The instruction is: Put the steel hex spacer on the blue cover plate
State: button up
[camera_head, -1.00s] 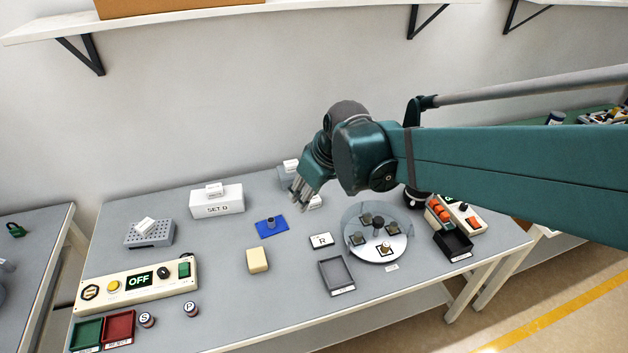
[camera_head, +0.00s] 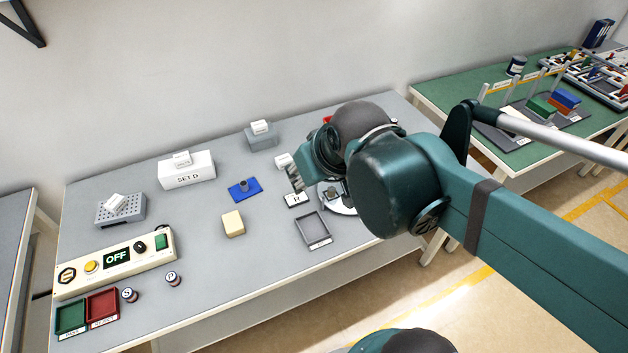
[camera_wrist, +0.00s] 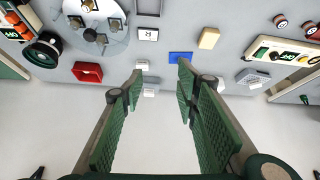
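The blue cover plate (camera_head: 250,195) lies on the bench, left of my gripper. A small grey upright post or part (camera_head: 243,184) stands on it; I cannot tell whether it is the steel hex spacer. The plate also shows in the wrist view (camera_wrist: 175,58), beyond the right finger. My gripper (camera_head: 295,180) is above the bench. In the wrist view its fingers (camera_wrist: 159,75) are wide apart with nothing between them. I cannot single out a steel hex spacer.
A yellow block (camera_head: 232,224), a grey tray (camera_head: 327,238) and an R card (camera_head: 297,199) lie near the plate. A SET D box (camera_head: 188,179) and a perforated block (camera_head: 132,213) stand behind left. A control panel (camera_head: 75,285) reading OFF lies front left.

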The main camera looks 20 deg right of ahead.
jog(key=shift+s+d+f+m, duration=0.1)
jog(key=shift+s+d+m, duration=0.1)
jog(key=shift+s, duration=0.4)
jog(key=shift+s+d+m, duration=0.1)
jog(key=shift+s+m, duration=0.1)
jog(key=shift+s, duration=0.35)
dwell(0.6)
